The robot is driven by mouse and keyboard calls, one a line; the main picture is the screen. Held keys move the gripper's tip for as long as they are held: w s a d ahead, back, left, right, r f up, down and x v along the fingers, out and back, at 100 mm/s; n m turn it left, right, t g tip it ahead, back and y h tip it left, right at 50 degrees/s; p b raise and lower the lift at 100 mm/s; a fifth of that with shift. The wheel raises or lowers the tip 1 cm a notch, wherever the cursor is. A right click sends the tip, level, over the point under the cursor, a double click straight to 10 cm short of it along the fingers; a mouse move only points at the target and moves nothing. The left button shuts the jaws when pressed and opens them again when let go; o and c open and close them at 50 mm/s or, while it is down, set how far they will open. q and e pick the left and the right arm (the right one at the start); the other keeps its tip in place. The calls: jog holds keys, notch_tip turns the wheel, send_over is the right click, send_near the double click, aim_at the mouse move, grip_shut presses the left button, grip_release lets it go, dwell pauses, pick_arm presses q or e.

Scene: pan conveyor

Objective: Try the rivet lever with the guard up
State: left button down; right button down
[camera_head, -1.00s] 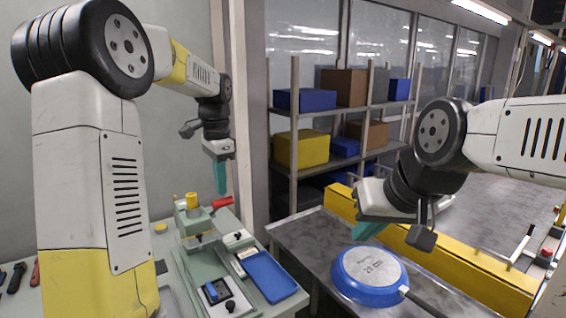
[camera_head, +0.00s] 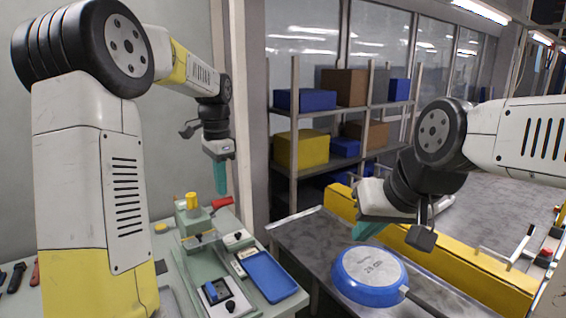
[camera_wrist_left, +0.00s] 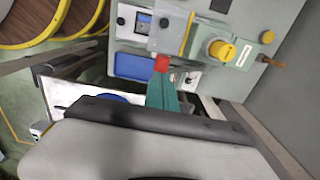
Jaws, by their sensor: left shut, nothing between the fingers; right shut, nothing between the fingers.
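The rivet press stands on the pale green bench, with a yellow knob (camera_head: 193,200) on top. Its red lever handle (camera_head: 222,203) sticks out to the right. My left gripper (camera_head: 220,180) is shut and empty, its teal fingers pointing down just above the lever. In the left wrist view the fingers (camera_wrist_left: 162,94) lie right by the red handle end (camera_wrist_left: 162,63); I cannot tell whether they touch. A clear panel with a yellow edge (camera_wrist_left: 188,34), seemingly the guard, is beside the press; its exact position is unclear. My right gripper (camera_head: 368,230) is shut and empty above the pan.
A blue tray (camera_head: 270,277) and a small device with a blue switch (camera_head: 211,291) lie on the bench near the press. An upturned blue pan (camera_head: 368,277) lies on the metal conveyor table to the right, by a yellow rail (camera_head: 440,257). Shelves with boxes stand behind.

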pick_arm(q)
jog(key=shift+f, duration=1.4)
dwell(0.9)
dwell(1.0)
notch_tip(320, 180, up, 9)
dwell(1.0)
jog(key=s+d+f+n+t+h, duration=0.1)
jog(key=s+n, duration=0.4)
jog(key=s, duration=0.7)
jog(key=s+d+f+n+t+h, duration=0.1)
jog(key=s+n+t, duration=0.4)
jog(key=s, duration=0.7)
jog(key=shift+s+f+n, duration=0.15)
jog(key=shift+f+n, duration=0.15)
jog(key=shift+f, duration=0.6)
